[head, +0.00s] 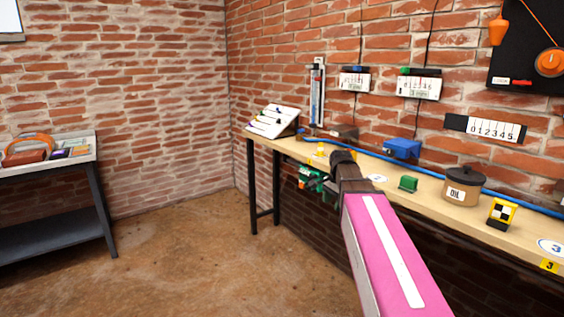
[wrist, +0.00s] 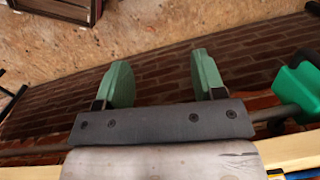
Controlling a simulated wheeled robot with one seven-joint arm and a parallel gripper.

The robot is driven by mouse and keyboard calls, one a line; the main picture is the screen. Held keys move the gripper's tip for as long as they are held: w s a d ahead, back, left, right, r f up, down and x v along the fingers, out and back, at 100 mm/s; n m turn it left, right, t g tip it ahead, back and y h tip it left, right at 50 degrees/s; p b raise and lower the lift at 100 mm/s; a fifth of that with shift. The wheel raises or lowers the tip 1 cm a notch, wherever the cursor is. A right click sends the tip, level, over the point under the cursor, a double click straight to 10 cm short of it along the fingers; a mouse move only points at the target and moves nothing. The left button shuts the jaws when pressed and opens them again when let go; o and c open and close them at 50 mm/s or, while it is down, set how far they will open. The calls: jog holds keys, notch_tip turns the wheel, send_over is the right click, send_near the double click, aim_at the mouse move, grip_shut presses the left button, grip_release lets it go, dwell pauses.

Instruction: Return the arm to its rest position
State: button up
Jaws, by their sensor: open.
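My arm, with a pink link, reaches from the lower right toward the workbench (head: 420,198) in the head view. My gripper (head: 312,180) is at the bench's front edge, partly hidden by the arm's dark wrist. In the wrist view, the two green fingers of my gripper (wrist: 162,82) stand wide apart with nothing between them. Beyond them are the dark brick wall below the bench and the brown floor. A green object (wrist: 297,87) shows at the right edge of the wrist view, beside the gripper; I cannot tell what it is.
A sloped panel (head: 273,121) is at the far end. A grey side table (head: 60,205) stands left. The floor (head: 190,255) between is clear.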

jog(key=s+f+n, duration=0.5)
jog(key=s+f, duration=0.3)
jog(key=f, duration=0.3)
jog(key=s+f+n+h, duration=0.1)
jog(key=s+f+n, duration=0.5)
jog(key=f, duration=0.5)
jog(key=shift+s+a+n, duration=0.3)
jog(key=shift+s+a, duration=0.05)
jog(key=shift+s, duration=0.5)
